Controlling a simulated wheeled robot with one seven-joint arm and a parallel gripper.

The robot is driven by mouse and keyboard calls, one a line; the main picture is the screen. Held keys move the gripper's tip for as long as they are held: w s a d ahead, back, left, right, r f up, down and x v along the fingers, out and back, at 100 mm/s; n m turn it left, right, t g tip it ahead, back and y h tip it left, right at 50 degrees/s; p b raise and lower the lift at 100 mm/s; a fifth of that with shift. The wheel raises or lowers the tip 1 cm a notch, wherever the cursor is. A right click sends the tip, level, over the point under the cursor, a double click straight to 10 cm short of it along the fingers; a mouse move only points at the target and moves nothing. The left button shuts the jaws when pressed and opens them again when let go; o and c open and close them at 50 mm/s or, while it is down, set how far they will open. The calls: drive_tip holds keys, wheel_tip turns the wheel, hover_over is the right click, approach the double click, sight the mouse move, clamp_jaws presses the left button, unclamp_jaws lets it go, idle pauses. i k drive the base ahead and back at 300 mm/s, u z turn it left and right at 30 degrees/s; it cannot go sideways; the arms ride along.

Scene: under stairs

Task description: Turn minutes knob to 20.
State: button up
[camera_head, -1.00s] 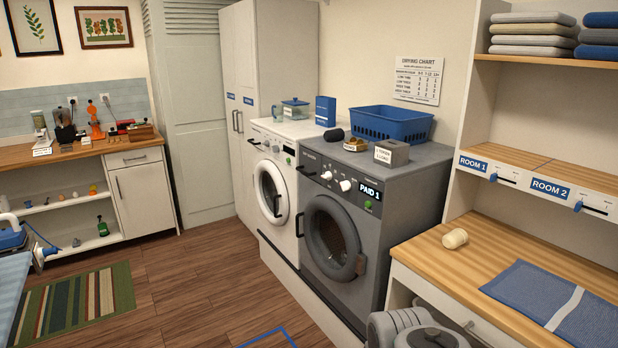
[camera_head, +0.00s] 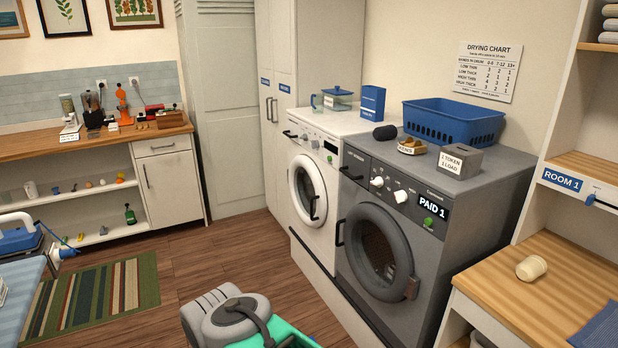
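The grey dryer (camera_head: 463,205) stands right of centre with its round door shut. Its sloped front panel carries white knobs: one on the left (camera_head: 377,182) and one to its right (camera_head: 401,196). Their small labels and pointer settings are too small to read, so I cannot tell which is the minutes knob. Right of them a display (camera_head: 432,217) reads "PAID 1", with a green button (camera_head: 428,222) just below it. My gripper is not in view; only grey and teal parts of my arm show at the bottom, apart from the dryer.
A white washer (camera_head: 316,180) stands left of the dryer. On the dryer top are a blue basket (camera_head: 453,122), a token dish (camera_head: 412,146) and a grey token box (camera_head: 459,161). A wooden counter (camera_head: 566,282) stands at right. Open floor (camera_head: 215,255) lies in front of the machines.

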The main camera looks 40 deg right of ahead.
sight(377, 182)
drive_tip(key=u, duration=0.1)
drive_tip(key=i, duration=1.2)
drive_tip(key=z, duration=0.6)
drive_tip(key=i, duration=0.7)
drive_tip(key=z, duration=0.3)
